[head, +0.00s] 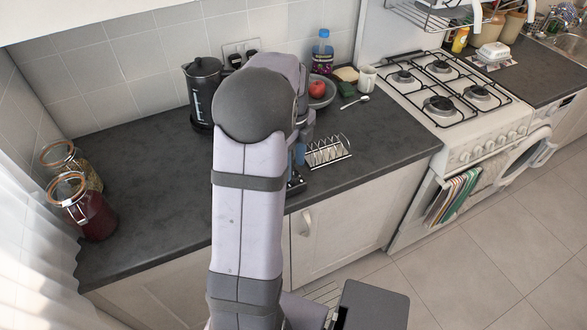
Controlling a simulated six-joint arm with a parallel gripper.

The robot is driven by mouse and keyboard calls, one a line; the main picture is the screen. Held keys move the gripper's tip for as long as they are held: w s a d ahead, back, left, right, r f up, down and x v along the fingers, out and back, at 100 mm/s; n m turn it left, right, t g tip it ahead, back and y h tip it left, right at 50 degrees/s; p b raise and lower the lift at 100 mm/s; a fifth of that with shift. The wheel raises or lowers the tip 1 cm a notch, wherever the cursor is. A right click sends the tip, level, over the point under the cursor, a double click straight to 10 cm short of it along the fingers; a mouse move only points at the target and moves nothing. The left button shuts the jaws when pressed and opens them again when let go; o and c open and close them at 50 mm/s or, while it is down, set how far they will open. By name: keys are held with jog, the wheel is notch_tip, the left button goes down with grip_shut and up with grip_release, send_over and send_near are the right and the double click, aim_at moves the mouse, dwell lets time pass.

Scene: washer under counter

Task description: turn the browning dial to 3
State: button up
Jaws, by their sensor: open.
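My arm rises through the middle of the head view and covers much of the counter behind it. Only part of my gripper (299,153) shows, just right of the arm's rounded elbow, low over the front of the counter; it is open. A small dark piece (296,182) shows below it at the counter's front edge; I cannot tell what it belongs to. The browning dial is not visible, and no toaster can be made out. Whether my gripper touches anything is hidden.
A wire toast rack (328,152) stands close right of my gripper. Behind are a bowl with a red apple (316,89), a bottle (322,52) and a mug (366,78). A black kettle (203,92) stands left of my arm. Jars (84,208) stand far left; the counter between is clear.

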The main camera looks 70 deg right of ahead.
aim_at(293, 175)
jog(key=shift+f+p, duration=0.3)
jog(key=shift+f, duration=1.3)
jog(key=c, duration=1.1)
jog(key=shift+o, duration=0.2)
jog(key=shift+n, duration=1.4)
jog(key=o, duration=1.1)
jog(key=shift+c, duration=0.2)
jog(key=shift+r, duration=0.1)
jog(key=shift+r+b, duration=0.75)
jog(key=shift+r, duration=2.85)
